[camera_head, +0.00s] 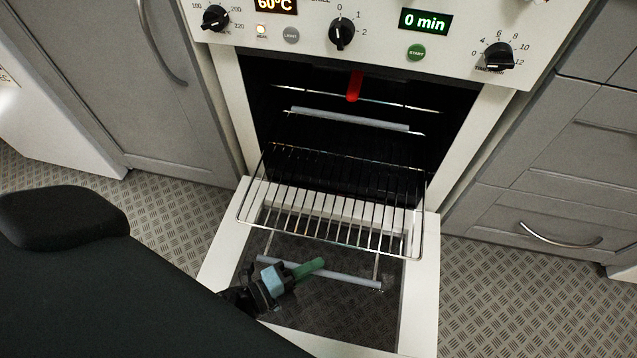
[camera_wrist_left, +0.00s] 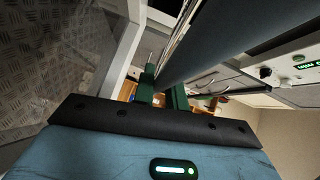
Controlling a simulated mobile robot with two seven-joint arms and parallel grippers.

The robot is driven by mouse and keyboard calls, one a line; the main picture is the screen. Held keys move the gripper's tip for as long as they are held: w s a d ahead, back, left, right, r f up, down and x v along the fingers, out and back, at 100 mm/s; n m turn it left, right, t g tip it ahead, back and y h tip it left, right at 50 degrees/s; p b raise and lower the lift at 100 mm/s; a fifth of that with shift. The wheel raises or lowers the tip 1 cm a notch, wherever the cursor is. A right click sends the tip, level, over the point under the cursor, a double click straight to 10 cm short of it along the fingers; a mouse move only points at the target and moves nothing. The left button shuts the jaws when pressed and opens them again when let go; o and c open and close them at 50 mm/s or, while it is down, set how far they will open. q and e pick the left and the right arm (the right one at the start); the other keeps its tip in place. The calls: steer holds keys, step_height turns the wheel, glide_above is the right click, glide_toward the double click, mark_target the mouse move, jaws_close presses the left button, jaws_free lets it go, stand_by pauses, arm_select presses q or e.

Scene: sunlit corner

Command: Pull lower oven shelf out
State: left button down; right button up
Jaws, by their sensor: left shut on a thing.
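The lower oven shelf (camera_head: 372,239) is a wire rack. It sticks out of the oven opening over the lowered oven door. A grey bar handle (camera_head: 350,279) on two thin stems shows in front of the rack. My left gripper (camera_head: 310,268), with green fingers, is at the middle of this bar. In the left wrist view the fingers (camera_wrist_left: 162,95) are shut around the grey bar (camera_wrist_left: 215,38), with the rack wires beside it. A second grey bar (camera_head: 350,119) crosses the dark oven interior higher up. My right gripper is out of view.
The oven door (camera_head: 420,300) lies open with a dark glass panel. Grey cabinets stand on both sides, with handles at left (camera_head: 165,50) and right (camera_head: 560,242). A red piece (camera_head: 354,86) hangs at the top of the opening. Patterned floor (camera_head: 510,300) is clear at right.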

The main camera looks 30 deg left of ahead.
arm_select(q)
steer(key=s, duration=0.2)
steer(key=s+d, duration=0.1)
steer(key=s, duration=0.1)
steer(key=shift+s+d, duration=0.25)
steer(key=shift+s, duration=0.35)
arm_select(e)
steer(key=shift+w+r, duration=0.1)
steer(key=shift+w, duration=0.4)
arm_select(q)
steer(key=c, duration=1.4)
jaws_free()
steer(key=shift+c, duration=0.2)
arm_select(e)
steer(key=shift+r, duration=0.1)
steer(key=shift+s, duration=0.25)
